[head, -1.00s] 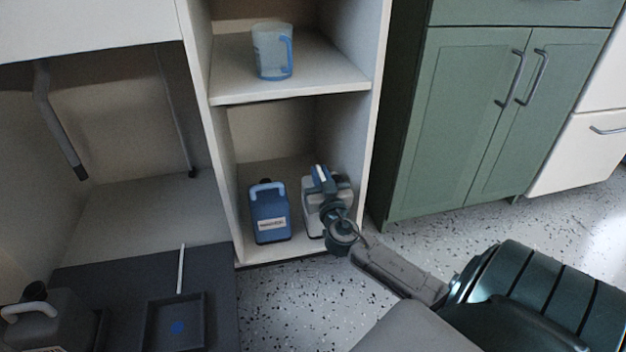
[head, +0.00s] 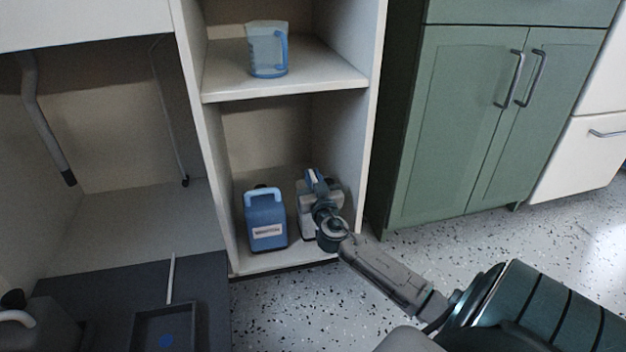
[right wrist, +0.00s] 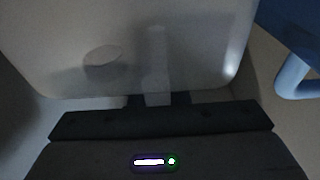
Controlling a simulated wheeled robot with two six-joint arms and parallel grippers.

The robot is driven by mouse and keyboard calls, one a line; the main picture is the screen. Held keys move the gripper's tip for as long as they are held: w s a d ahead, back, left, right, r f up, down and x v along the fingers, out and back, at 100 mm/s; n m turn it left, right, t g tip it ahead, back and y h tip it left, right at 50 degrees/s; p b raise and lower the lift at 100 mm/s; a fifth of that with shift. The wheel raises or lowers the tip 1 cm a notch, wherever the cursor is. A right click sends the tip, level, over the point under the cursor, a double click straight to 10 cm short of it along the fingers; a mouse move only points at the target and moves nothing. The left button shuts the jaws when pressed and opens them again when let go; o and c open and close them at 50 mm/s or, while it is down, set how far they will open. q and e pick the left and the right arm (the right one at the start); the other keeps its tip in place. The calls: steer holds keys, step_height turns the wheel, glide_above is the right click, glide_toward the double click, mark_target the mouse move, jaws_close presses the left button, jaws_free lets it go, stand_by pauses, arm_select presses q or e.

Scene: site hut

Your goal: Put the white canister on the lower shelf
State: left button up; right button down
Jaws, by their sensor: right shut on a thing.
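The white canister (head: 306,222) stands upright, or nearly so, inside the lower shelf bay (head: 295,257) at its right side. My right gripper (head: 316,184) is shut on its handle at the top, and my wrist hides part of its front. I cannot tell whether its base touches the shelf floor. In the right wrist view the pale canister wall (right wrist: 130,45) fills the upper middle, close to the gripper (right wrist: 155,90). My left gripper is not in view.
A blue labelled canister (head: 266,222) stands just left of the white one with a narrow gap. A clear blue jug (head: 266,52) is on the upper shelf. A green cabinet (head: 450,130) stands to the right. A dark tray (head: 140,325) lies at lower left.

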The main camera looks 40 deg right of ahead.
steer(key=shift+f, duration=0.15)
steer(key=c, duration=1.4)
jaws_free()
steer(key=shift+r, duration=0.25)
steer(key=p+v, duration=0.2)
steer(key=v, duration=1)
steer(key=shift+p, duration=0.35)
